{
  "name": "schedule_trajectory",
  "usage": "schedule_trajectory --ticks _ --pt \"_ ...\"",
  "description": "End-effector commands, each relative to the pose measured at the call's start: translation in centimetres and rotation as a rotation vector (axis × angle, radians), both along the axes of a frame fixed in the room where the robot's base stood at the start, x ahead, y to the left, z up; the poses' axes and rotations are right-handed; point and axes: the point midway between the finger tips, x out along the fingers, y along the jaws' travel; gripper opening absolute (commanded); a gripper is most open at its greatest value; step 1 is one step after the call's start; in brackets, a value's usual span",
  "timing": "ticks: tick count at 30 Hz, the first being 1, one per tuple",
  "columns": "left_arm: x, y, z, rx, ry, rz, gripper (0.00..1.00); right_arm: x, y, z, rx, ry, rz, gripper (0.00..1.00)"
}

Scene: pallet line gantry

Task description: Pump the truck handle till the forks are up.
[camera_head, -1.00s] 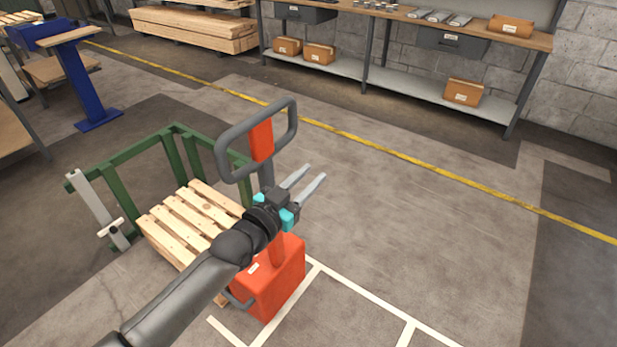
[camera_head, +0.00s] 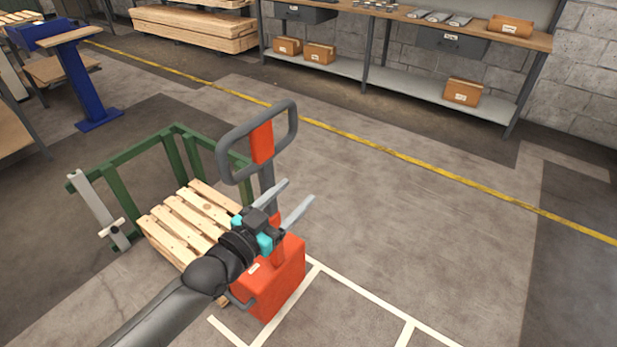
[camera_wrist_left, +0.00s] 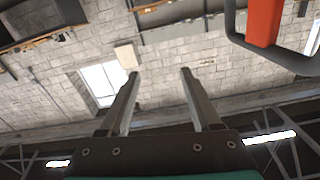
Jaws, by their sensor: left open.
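The truck handle (camera_head: 262,141) is a grey loop with an orange middle piece, standing upright on a grey shaft above the orange truck body (camera_head: 279,285). The handle also shows at the top right of the left wrist view (camera_wrist_left: 264,20). My left gripper (camera_head: 293,199) is open and empty, in front of the shaft in the picture and below the loop. Its fingers are apart from the loop, and the wrist view shows nothing between them. My arm hides part of the shaft and body. The forks are hidden under the wooden pallet (camera_head: 190,222). My right gripper is not in view.
A green frame (camera_head: 127,158) with a grey post surrounds the pallet's far and left sides. White floor lines (camera_head: 350,295) lie right of the truck. The floor to the right is clear. A workbench with a lower shelf (camera_head: 400,87) stands along the back wall.

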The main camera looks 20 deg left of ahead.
Motion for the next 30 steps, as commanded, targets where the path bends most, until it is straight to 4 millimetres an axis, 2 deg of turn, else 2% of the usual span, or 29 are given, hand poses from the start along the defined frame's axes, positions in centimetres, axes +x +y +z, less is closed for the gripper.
schedule_trajectory --ticks 6,15,21,30 --pt "-3.6 1.2 -0.1 0.003 0.005 -0.001 0.64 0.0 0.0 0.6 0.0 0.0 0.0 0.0" --pt "-7.5 2.7 -0.1 0.001 0.004 0.0 0.64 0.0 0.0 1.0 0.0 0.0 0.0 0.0" --pt "-8.7 3.1 0.0 0.0 0.001 -0.001 0.64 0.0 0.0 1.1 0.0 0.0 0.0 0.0" --pt "-8.9 3.2 0.0 0.001 0.0 0.0 0.64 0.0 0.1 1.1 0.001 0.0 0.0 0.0"
